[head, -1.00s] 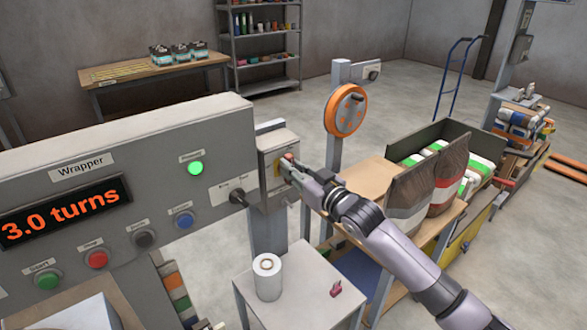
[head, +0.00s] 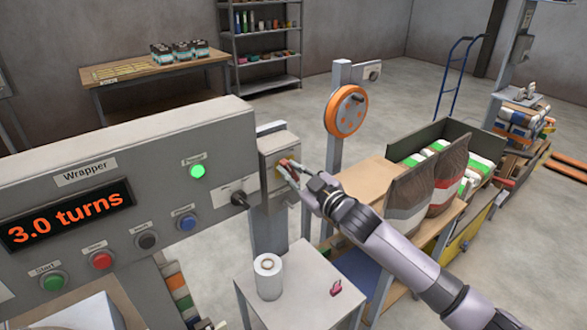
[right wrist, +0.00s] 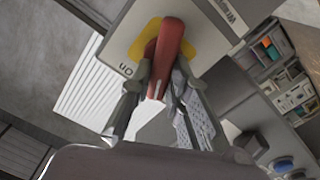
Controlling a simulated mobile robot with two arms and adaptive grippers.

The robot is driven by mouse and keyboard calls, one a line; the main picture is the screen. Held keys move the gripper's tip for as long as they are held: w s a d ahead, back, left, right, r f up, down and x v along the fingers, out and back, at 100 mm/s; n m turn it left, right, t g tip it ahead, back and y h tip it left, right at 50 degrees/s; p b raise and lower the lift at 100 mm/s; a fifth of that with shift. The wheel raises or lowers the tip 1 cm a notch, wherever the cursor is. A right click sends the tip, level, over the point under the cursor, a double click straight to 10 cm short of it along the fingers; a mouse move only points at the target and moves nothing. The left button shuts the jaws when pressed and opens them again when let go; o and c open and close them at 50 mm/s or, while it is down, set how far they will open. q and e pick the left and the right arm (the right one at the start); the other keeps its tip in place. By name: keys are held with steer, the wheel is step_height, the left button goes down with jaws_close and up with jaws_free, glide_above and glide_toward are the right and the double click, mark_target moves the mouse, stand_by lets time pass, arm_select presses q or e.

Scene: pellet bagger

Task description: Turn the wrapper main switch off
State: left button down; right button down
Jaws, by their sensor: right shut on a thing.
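The main switch (right wrist: 170,50) is a red handle on a yellow plate, on a grey box (head: 277,147) to the right of the wrapper panel. In the right wrist view my right gripper (right wrist: 160,88) is shut on the red handle, one finger on each side of it. The word "ON" shows on the box beside the handle's lower left. In the head view my right gripper (head: 290,172) covers most of the handle. The wrapper panel (head: 130,170) reads "3.0 turns" and its green lamp (head: 198,171) is lit. My left gripper is not in view.
Below the switch box stands a small table (head: 300,290) with a white roll (head: 268,278) and a small pink item (head: 336,288). An orange handwheel (head: 345,111) on a post is right of the box. Filled bags (head: 408,200) stand further right.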

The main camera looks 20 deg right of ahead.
steer(key=n, duration=0.4)
steer(key=n+p, duration=0.1)
steer(key=n, duration=0.3)
steer(key=f+n, duration=0.1)
steer(key=n, duration=0.3)
steer(key=shift+s+a+n+p, duration=0.1)
steer(key=shift+a+n+p, duration=0.2)
steer(key=shift+p, duration=0.1)
stand_by(0.3)
steer(key=c, duration=1.5)
jaws_free()
steer(key=shift+f, duration=0.15)
steer(key=v, duration=1.2)
